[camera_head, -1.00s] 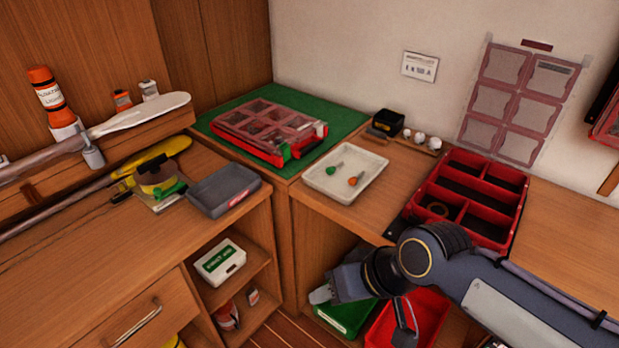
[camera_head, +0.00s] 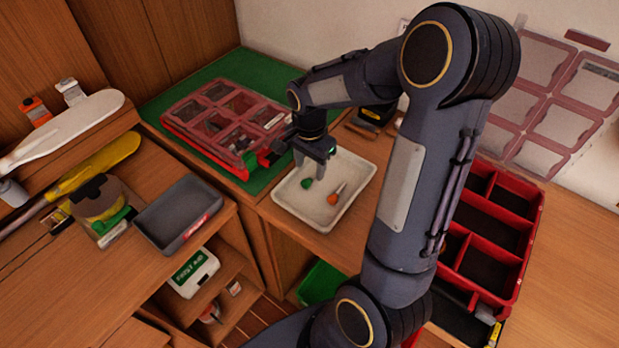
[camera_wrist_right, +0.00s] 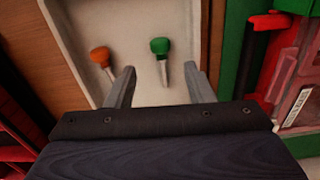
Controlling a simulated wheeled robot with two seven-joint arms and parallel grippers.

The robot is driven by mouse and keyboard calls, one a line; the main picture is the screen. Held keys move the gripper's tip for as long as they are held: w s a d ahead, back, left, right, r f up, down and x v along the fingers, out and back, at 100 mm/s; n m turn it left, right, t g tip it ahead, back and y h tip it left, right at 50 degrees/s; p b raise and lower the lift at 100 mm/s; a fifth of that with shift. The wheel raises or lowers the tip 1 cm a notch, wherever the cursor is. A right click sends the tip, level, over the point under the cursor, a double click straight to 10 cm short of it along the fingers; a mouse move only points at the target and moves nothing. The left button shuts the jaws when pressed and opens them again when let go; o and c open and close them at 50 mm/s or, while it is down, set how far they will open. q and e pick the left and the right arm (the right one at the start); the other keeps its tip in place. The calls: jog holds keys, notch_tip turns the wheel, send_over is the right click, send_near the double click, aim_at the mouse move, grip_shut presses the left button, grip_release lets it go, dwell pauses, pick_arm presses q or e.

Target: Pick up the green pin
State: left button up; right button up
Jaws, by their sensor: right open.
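The green pin (camera_head: 307,183) lies in the white tray (camera_head: 288,204), its green head showing in the head view. In the right wrist view the green pin (camera_wrist_right: 161,50) shows its round head and metal shaft, ahead of and between the open fingers. My right gripper (camera_head: 313,160) points down above the back of the tray, open and empty. Its two fingers also frame the tray in the right wrist view (camera_wrist_right: 163,84). An orange pin (camera_head: 334,198) lies beside the green one, and in the right wrist view the orange pin (camera_wrist_right: 101,58) is near the left finger. My left gripper is out of view.
A red-framed compartment case (camera_head: 222,125) on a green mat (camera_head: 160,104) stands close left of the gripper. A grey tray (camera_head: 178,212) lies further left. A red divided bin (camera_head: 497,225) is to the right, partly behind my arm.

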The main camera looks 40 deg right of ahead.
aim_at(308, 180)
jog(key=f, duration=0.4)
jog(key=shift+a+f+p, duration=0.25)
jog(key=shift+a+p, duration=0.05)
grip_shut()
